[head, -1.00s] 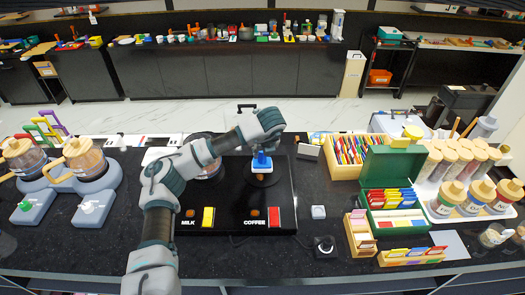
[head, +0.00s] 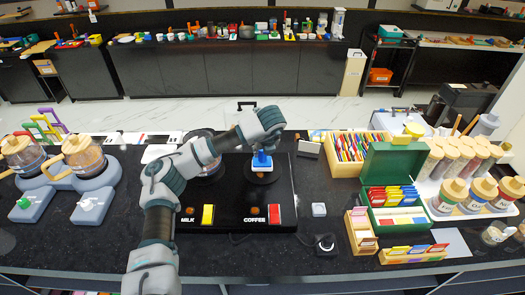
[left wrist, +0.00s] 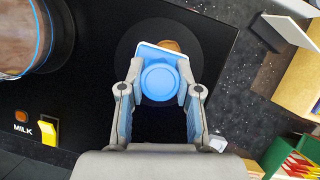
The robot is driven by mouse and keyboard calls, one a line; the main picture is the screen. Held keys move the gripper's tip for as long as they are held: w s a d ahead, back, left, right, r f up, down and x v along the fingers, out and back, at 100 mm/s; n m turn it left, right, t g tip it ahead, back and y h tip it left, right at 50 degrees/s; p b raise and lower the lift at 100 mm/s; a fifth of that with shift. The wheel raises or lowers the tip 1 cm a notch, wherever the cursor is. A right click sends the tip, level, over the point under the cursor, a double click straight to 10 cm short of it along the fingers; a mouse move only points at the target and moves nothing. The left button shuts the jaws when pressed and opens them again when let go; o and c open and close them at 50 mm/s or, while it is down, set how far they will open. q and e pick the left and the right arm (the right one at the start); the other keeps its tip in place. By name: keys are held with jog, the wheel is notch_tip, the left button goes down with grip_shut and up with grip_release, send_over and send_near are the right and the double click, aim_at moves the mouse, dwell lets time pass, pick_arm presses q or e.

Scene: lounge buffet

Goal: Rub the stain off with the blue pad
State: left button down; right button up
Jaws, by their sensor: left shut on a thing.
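My left gripper (head: 263,148) is shut on the blue pad (head: 262,160), which has a round blue handle. The pad also shows between the fingers in the left wrist view (left wrist: 160,82), with a pale rim at its far edge. It is over the round dark plate (left wrist: 205,55) on the COFFEE side of a black warmer (head: 230,190). The brown stain (left wrist: 173,45) peeks out past the pad's far edge; the rest of it is hidden. I cannot tell whether the pad touches the plate. My right gripper is not in view.
A glass pot (left wrist: 22,40) stands on the MILK side, close to my arm. The warmer has a yellow switch (head: 208,215) and a red switch (head: 274,215). A green box (head: 393,165) and wooden trays stand to the right. Counter space between them is mostly clear.

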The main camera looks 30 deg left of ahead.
pick_arm(q)
jog(key=shift+f+b, duration=0.45)
jog(key=shift+f, duration=0.1)
jog(key=shift+s+d+r+b, duration=0.15)
jog(key=shift+s+d+b, duration=0.3)
jog(key=shift+s, duration=0.5)
jog(key=shift+d, duration=0.1)
jog(key=shift+w, duration=0.15)
jog(key=shift+w+a+p, duration=0.15)
jog(key=shift+w+a, duration=0.4)
jog(key=shift+w, duration=0.3)
jog(key=shift+w+a+p, duration=0.15)
jog(key=shift+w+a, duration=0.4)
jog(key=shift+w, duration=0.3)
